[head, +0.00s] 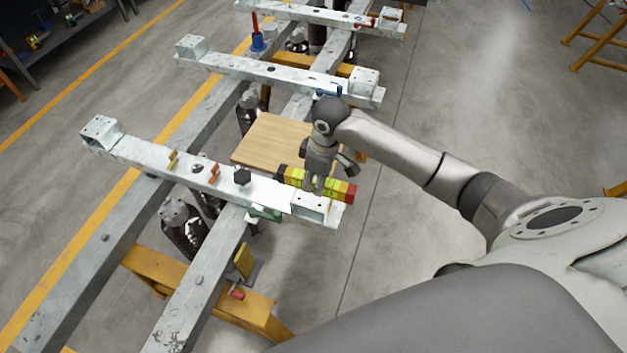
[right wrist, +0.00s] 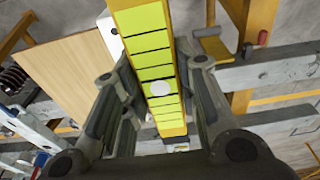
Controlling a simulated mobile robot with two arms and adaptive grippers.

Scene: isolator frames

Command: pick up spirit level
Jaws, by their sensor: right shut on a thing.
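I cannot tell whether the level still touches the beam. My left gripper is not in view.
A wooden board (head: 268,142) lies just behind the level. An orange clamp (head: 213,171), a dark knob (head: 242,176) and a green tool (head: 264,213) are on or beside the near beam. More white crossbeams (head: 270,69) stand behind. Open floor (head: 480,90) is to the right.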

